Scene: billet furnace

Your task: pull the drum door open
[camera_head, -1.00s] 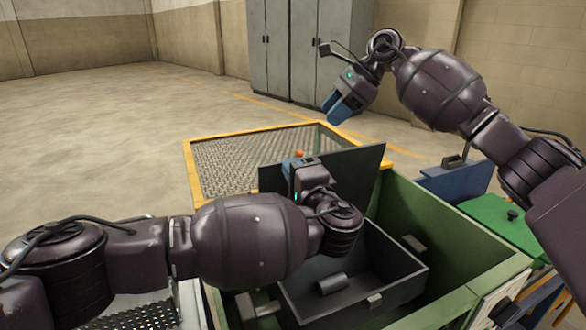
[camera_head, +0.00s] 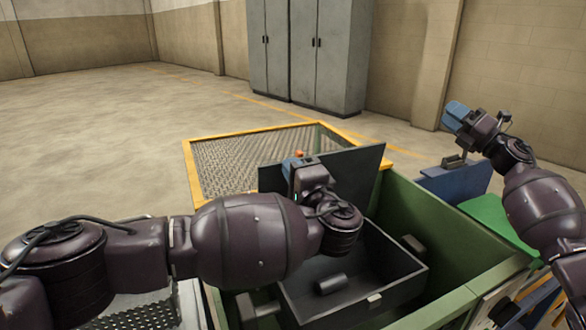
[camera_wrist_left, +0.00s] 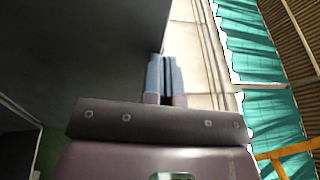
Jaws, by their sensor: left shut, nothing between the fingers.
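The drum door appears to be the dark grey upright panel (camera_head: 350,170) at the far side of the open dark tub (camera_head: 395,265). My left gripper (camera_head: 292,165) is at the panel's left part, pointing away, with its wrist in front of it. In the left wrist view the blue fingers (camera_wrist_left: 165,76) are shut together and empty, close beside the dark panel (camera_wrist_left: 85,50). I cannot tell whether they touch it. My right gripper (camera_head: 453,114) is raised at the right, away from the door. Its blue fingers are too small to tell open from shut.
A green housing (camera_head: 440,225) surrounds the tub. A yellow-framed mesh (camera_head: 250,160) lies beyond the door. A blue panel (camera_head: 455,185) and a green lid (camera_head: 495,220) stand at the right. Grey cabinets (camera_head: 340,55) are at the back. The floor at the left is clear.

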